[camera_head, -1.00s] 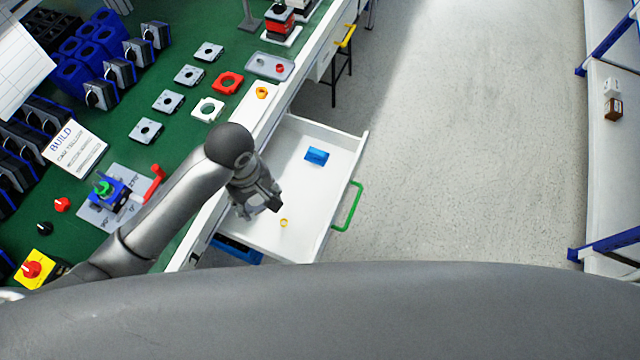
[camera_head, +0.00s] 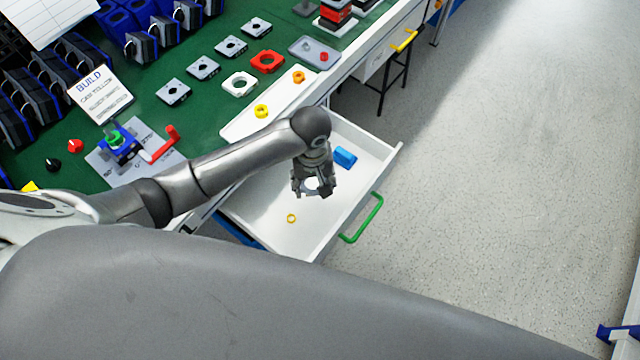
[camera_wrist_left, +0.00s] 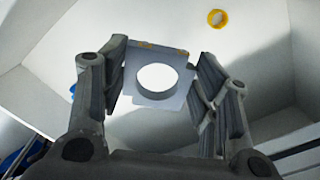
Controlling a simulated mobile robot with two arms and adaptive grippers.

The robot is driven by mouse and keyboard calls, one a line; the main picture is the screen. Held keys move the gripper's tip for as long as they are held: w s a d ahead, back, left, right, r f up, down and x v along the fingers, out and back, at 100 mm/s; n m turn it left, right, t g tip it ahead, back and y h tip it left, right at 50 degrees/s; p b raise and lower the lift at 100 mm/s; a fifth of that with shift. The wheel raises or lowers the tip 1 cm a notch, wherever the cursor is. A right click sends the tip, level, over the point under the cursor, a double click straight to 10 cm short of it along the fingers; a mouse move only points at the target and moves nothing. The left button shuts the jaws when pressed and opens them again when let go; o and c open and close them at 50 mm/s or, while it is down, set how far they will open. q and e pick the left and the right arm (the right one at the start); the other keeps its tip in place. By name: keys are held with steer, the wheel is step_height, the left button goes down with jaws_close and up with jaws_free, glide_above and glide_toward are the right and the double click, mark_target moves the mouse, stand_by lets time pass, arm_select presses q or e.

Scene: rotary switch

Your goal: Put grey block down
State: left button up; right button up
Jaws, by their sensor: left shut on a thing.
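My left gripper (camera_head: 314,188) is over the open white drawer (camera_head: 262,222). In the left wrist view, the left gripper (camera_wrist_left: 160,85) is shut on the grey block (camera_wrist_left: 158,106), a flat square plate with a large round hole. One finger is on each side of it. The block's face is toward the wrist camera, and the drawer's inside shows behind it. In the head view the block is mostly hidden by the fingers. I cannot tell its exact height above the drawer floor. My right gripper is not in view.
In the drawer lie a blue block (camera_head: 345,157) and a small yellow ring (camera_head: 291,218). The drawer has a green handle (camera_head: 362,218). The green workbench (camera_head: 215,115) beside it holds several grey plates, a red plate (camera_head: 267,61) and a white plate (camera_head: 239,84).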

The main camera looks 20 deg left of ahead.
arm_select(q)
steer(key=w+f, duration=0.3)
steer(key=f, duration=0.1)
steer(key=shift+w+d+b, duration=0.15)
steer(key=shift+d+b, duration=0.15)
steer(key=shift+b, duration=0.1)
steer(key=shift+f, duration=1.6)
steer(key=shift+f, duration=0.1)
steer(key=o, duration=1)
steer(key=shift+c, duration=0.2)
step_height(320, 180, up, 12)
steer(key=p, duration=0.1)
